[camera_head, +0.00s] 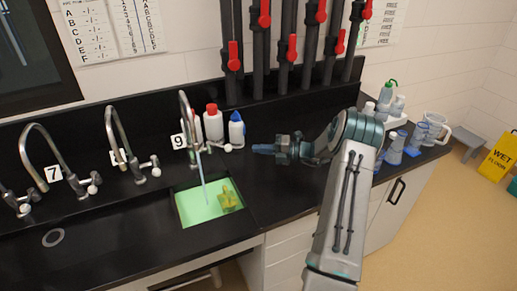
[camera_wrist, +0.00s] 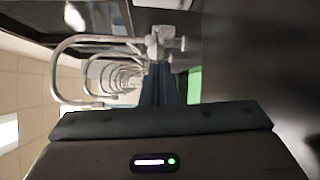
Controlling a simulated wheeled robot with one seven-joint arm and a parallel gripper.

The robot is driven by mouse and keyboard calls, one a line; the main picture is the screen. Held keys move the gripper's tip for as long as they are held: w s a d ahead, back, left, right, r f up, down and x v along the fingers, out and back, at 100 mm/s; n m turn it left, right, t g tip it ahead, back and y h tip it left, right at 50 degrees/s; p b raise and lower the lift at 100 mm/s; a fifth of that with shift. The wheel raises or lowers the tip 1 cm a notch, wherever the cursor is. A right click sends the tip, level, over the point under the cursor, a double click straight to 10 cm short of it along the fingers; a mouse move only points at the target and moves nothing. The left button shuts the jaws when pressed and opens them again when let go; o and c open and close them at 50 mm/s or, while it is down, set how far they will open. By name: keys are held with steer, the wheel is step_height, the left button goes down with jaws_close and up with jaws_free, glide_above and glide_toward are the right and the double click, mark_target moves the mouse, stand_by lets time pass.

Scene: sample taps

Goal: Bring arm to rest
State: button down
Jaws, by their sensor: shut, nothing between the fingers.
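My arm reaches over the black counter (camera_head: 280,190) in the head view, bent at the wrist. My gripper (camera_head: 258,149) points left toward the tap labelled 9 (camera_head: 184,105) and is apart from it. The fingers are shut with nothing between them. In the wrist view, my gripper (camera_wrist: 160,85) shows as dark blue fingers close together, with a row of metal taps (camera_wrist: 70,100) beyond, seen sideways. A thin bluish stream falls from tap 9 into a green-lit sink (camera_head: 190,212), where a yellow object (camera_head: 229,196) sits.
White bottles with red caps (camera_head: 213,124) and a blue-capped bottle (camera_head: 236,130) stand behind the sink. Black pipes with red valve handles (camera_head: 264,14) rise at the back. Blue-tinted beakers (camera_head: 394,150) and a jug (camera_head: 433,128) stand at right. A yellow wet-floor sign (camera_head: 499,157) is far right.

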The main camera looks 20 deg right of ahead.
steer(key=shift+d, duration=0.2)
steer(key=shift+a, duration=0.15)
steer(key=shift+s+a+r, duration=0.1)
steer(key=shift+a+r, duration=0.05)
steer(key=shift+a, duration=0.05)
steer(key=s+a+r+n+g+h, duration=0.3)
steer(key=s+a+r+n+g, duration=0.15)
steer(key=s+a+n, duration=0.45)
steer(key=s+a+r+n+g+h, duration=0.35)
steer(key=s+a+r+n, duration=0.35)
steer(key=n, duration=0.4)
steer(key=s+r+n+t+h, duration=0.2)
steer(key=s+n+h, duration=0.6)
steer(key=s+n, duration=1.2)
steer(key=shift+a+r+n, duration=0.25)
steer(key=shift+r+n, duration=0.05)
steer(key=shift+n, duration=0.1)
